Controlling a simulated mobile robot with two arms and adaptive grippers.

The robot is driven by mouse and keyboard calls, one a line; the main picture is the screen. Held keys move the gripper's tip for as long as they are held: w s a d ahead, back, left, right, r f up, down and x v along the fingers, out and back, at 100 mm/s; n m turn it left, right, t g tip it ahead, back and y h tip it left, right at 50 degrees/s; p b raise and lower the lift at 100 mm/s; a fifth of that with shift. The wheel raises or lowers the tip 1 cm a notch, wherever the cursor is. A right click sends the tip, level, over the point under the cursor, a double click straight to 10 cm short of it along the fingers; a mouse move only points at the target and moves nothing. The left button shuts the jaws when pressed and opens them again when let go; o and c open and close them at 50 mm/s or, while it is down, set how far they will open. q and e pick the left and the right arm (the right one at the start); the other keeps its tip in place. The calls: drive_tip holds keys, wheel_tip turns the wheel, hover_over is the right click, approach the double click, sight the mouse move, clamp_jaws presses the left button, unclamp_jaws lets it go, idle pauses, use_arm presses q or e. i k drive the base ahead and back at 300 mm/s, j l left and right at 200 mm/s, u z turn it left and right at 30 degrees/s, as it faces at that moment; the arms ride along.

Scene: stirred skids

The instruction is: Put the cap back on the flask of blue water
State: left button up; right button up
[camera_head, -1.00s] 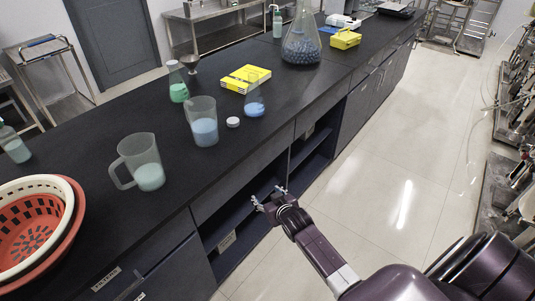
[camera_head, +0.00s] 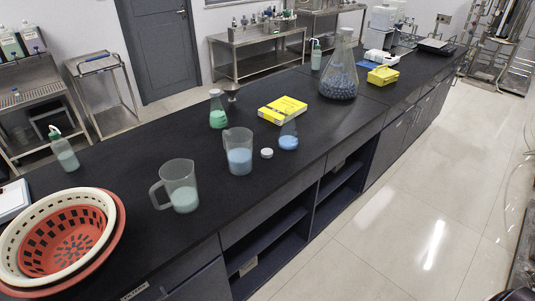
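A small clear conical flask (camera_head: 288,140) with blue water stands near the front edge of the black bench, in front of a yellow box. A white round cap (camera_head: 267,153) lies on the bench top just left of the flask, apart from it. The flask's neck is faint against the yellow box, and no cap shows on it. A beaker (camera_head: 238,158) with light blue liquid stands left of the cap.
A yellow box (camera_head: 282,109) lies behind the flask. A green-liquid flask (camera_head: 217,112), a handled jug (camera_head: 180,187), nested baskets (camera_head: 62,240) and a large flask of blue balls (camera_head: 340,75) also stand on the bench. The floor (camera_head: 400,215) at right is clear.

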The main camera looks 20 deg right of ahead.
sight(289, 139)
drive_tip(key=i+l+u, duration=0.15)
drive_tip(key=l, duration=0.4)
drive_tip(key=i+l+u, duration=0.15)
drive_tip(key=l, duration=0.45)
drive_tip(key=i+l+u, duration=0.15)
drive_tip(key=l, duration=0.4)
drive_tip(key=l+u, duration=0.15)
drive_tip(key=l, duration=0.45)
